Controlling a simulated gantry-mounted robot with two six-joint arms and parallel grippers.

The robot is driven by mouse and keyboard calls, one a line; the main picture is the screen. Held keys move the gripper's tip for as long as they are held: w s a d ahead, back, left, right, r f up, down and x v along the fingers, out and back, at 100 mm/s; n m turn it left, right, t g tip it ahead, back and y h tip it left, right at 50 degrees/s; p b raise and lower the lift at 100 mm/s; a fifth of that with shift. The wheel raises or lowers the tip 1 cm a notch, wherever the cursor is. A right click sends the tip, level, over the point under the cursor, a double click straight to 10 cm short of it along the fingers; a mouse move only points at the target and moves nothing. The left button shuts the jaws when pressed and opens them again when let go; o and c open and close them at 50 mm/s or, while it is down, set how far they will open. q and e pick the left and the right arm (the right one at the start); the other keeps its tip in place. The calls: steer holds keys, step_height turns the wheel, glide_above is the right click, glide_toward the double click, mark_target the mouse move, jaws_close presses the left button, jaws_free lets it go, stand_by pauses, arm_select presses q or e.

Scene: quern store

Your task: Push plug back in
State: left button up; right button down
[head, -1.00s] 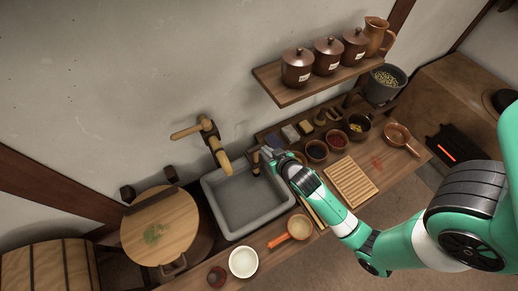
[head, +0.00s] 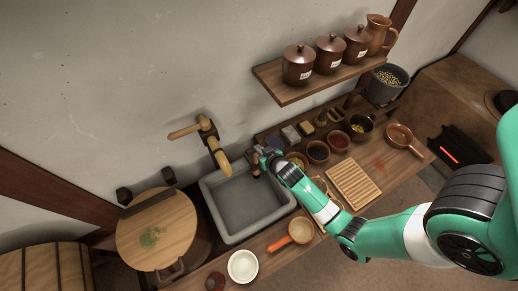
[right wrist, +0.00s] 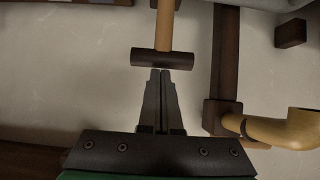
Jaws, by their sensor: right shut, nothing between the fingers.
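A wooden plug with a pale shaft and a dark crossbar shows in the right wrist view (right wrist: 165,58). In the head view it is a small dark and tan piece (head: 255,170) at the sink's back right corner, partly hidden by my gripper. My right gripper (head: 264,155) is shut and empty beside it. In the right wrist view its fingertips (right wrist: 161,72) point at the middle of the crossbar, very close to it; I cannot tell whether they touch. My left gripper is not in view.
The grey sink basin (head: 245,205) is empty. A wooden tap (head: 218,155) stands over it; part shows in the right wrist view (right wrist: 285,128). Small bowls (head: 318,151) and a slatted board (head: 353,183) lie right of the sink. A shelf with jars (head: 300,92) hangs above.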

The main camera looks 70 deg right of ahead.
steer(key=f+b, duration=0.1)
steer(key=f, duration=0.1)
steer(key=f+b, duration=0.1)
steer(key=f, duration=0.1)
steer(key=shift+s+a+f+b, duration=0.1)
steer(key=shift+s+f+b, duration=0.1)
steer(key=shift+b, duration=0.2)
steer(key=s+a+r+p, duration=0.5)
steer(key=s+r+p, duration=0.1)
steer(key=r, duration=0.4)
steer(key=shift+s+a, duration=0.25)
steer(key=shift+s, duration=0.15)
steer(key=shift+r, duration=0.1)
